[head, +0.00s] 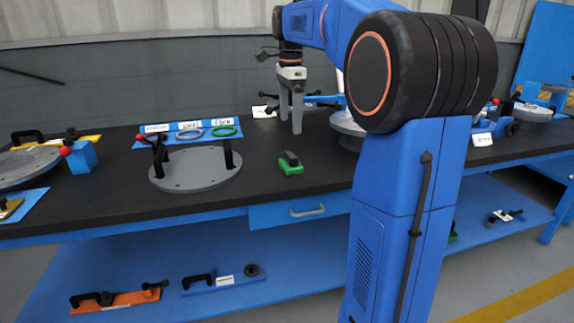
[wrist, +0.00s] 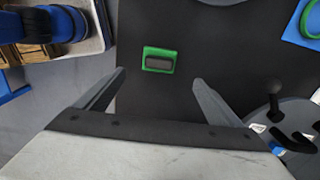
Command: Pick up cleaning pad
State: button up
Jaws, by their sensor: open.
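The cleaning pad (head: 290,164) is a small green block with a dark grip on top. It lies flat on the black bench top, right of the round grey flange plate (head: 195,168). In the wrist view the pad (wrist: 159,60) lies beyond the fingertips, roughly between their lines. My gripper (head: 291,124) hangs above the bench, fingers pointing down, open and empty. In the wrist view its two fingers (wrist: 159,77) stand wide apart, and nothing is between them.
A blue mat (head: 187,132) with blue and green rings lies behind the flange plate. A blue block with a red knob (head: 79,157) stands at left. My arm hides part of the bench at right. The bench around the pad is clear. Handled tools (head: 115,298) lie on the lower shelf.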

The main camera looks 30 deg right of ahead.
aim_at(291, 154)
notch_tip(291, 154, down, 14)
jog(key=shift+s+d+r, duration=0.1)
jog(key=c, duration=1.2)
